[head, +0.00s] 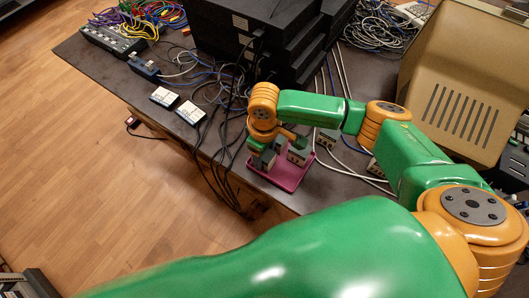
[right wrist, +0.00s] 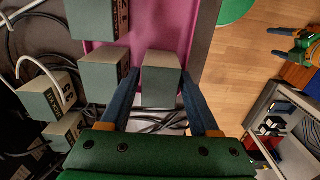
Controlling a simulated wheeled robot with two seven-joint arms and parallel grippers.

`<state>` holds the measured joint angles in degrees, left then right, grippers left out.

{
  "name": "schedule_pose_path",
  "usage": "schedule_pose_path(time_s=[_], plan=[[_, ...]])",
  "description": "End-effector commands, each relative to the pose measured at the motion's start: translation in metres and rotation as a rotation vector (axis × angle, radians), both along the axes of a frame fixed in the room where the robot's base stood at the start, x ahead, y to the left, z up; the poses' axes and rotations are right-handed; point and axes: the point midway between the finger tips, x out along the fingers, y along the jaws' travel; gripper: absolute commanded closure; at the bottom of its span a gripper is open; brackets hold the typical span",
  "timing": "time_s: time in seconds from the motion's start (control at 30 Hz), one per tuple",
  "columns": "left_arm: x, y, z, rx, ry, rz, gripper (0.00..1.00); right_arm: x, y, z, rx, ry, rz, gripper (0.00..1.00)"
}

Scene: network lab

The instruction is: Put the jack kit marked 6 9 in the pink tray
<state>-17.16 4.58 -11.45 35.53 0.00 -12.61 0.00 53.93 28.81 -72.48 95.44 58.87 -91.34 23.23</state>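The pink tray (head: 288,181) lies near the table's front edge; its floor also shows in the right wrist view (right wrist: 145,30). My right gripper (right wrist: 160,76) is over the tray's near part. Its two dark blue fingers close on the sides of a grey jack kit (right wrist: 160,88), whose marking is hidden. Two more kits with dark labels, one at the top (right wrist: 98,18) and one to the left (right wrist: 98,80), are at the tray. I cannot read 6 9 on any kit. My left gripper (right wrist: 282,44) shows at the right of the wrist view, its fingers apart and empty.
Other kits (head: 328,138) stand on the table right of the tray, among grey and blue cables. Black stacked equipment (head: 265,40) is behind, and a beige monitor (head: 465,80) is at the right. Two white-topped boxes (head: 164,97) sit at the left edge. The wooden floor is open.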

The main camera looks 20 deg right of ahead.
Motion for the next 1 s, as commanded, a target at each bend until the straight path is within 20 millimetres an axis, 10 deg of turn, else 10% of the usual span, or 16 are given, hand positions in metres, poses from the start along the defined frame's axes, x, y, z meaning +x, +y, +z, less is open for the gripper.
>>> schedule_pose_path(time_s=[0.27,0.7,1.0], plan=[[0.0,0.0,0.001,0.0,0.0,0.0,0.06,0.001,0.0,0.009,0.0,-0.002,0.0,0.38],[0.0,0.0,0.006,0.0,0.001,0.0,0.06,0.001,0.001,0.114,0.001,-0.002,-0.001,0.38],[0.0,0.0,0.006,0.0,0.001,-0.001,0.06,0.0,0.0,0.123,0.0,0.001,-0.001,0.38]])
